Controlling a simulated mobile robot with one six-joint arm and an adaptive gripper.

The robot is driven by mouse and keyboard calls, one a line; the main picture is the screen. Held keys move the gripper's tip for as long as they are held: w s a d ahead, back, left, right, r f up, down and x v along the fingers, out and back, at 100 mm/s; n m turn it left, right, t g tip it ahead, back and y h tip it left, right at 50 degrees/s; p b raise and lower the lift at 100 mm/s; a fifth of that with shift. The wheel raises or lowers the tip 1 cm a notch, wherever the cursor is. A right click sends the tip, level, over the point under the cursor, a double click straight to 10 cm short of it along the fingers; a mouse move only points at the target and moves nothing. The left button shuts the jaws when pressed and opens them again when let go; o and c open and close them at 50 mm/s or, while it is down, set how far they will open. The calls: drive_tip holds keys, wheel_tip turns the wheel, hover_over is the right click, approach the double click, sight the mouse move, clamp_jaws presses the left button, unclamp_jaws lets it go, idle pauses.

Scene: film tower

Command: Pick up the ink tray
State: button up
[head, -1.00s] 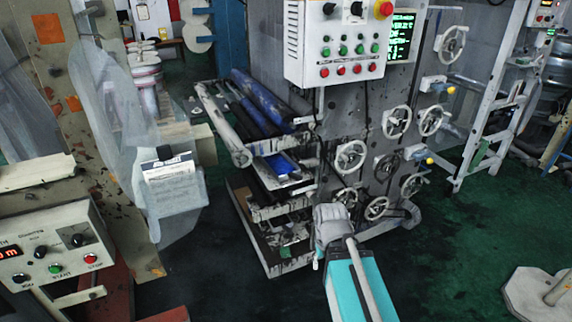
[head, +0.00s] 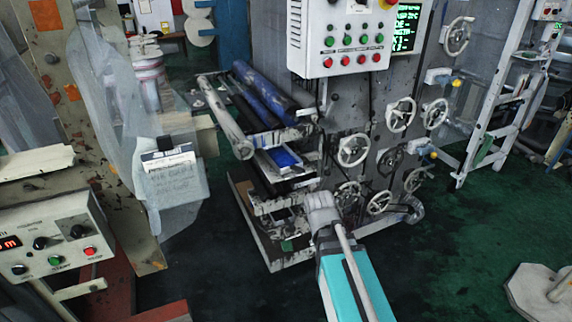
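A small tray with blue in it (head: 284,158), which looks like the ink tray, sits on the side of the printing machine, below the blue rollers (head: 262,92). Its far end is hidden among the machine's parts. My arm reaches up from the bottom of the head view, and its grey end, my gripper (head: 320,205), is in front of the lower racks, below and right of the tray in the picture. The fingers cannot be made out, and no held object shows.
Handwheels (head: 353,150) stick out of the machine face right of the tray. A control box (head: 342,38) hangs above. A lower rack (head: 280,208) stands under the tray. A counter box (head: 55,240) is at left.

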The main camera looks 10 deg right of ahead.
drive_tip(key=w+d+f+n+t+h+b, duration=0.1)
drive_tip(key=w+f+n+t+h+b, duration=0.2)
drive_tip(key=w, duration=0.7)
drive_tip(key=n+t+h+b, duration=0.2)
drive_tip(key=n+t+b, duration=0.65)
drive_tip(key=n, duration=0.35)
approach(299, 172)
drive_tip(key=s, duration=0.2)
drive_tip(key=shift+a+m+t, duration=0.2)
drive_tip(key=shift+m+t, duration=0.1)
drive_tip(key=shift+t, duration=0.15)
drive_tip(key=shift+w, duration=0.1)
drive_tip(key=shift+b+x, duration=0.9)
drive_tip(key=shift+x, duration=3.3)
drive_tip(key=shift+b+x, duration=0.65)
drive_tip(key=shift+x, duration=2)
drive_tip(key=shift+a+f, duration=0.1)
